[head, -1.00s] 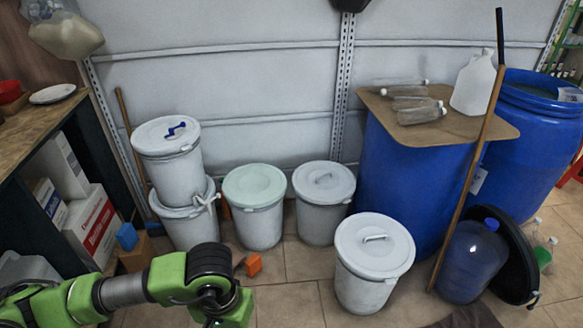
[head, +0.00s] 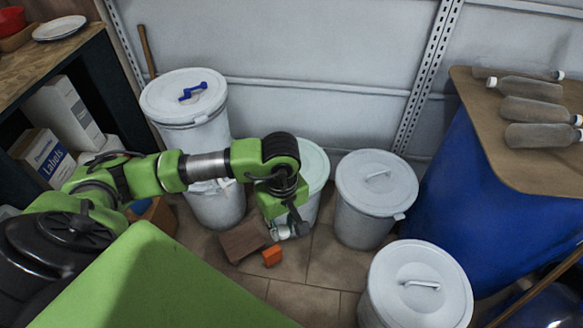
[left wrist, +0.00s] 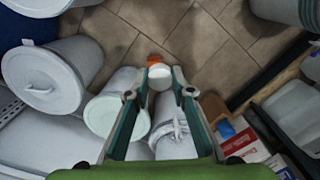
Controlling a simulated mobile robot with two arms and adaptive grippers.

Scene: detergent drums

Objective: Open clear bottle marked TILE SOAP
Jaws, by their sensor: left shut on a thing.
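Several clear bottles (head: 535,111) with pale caps lie on their sides on the brown board (head: 484,108) at the right in the head view. No lettering on them is readable, so I cannot tell which is marked TILE SOAP. My left gripper (head: 288,230) is far to their left, low in front of the green-lidded drum. In the left wrist view my left gripper (left wrist: 160,80) is shut on a small white round cap-like thing (left wrist: 159,73), with no bottle showing under it. My right gripper is out of view.
The board lies on a blue barrel (head: 468,195). An orange block (head: 271,256) and a brown object (head: 243,241) are on the floor near my left gripper.

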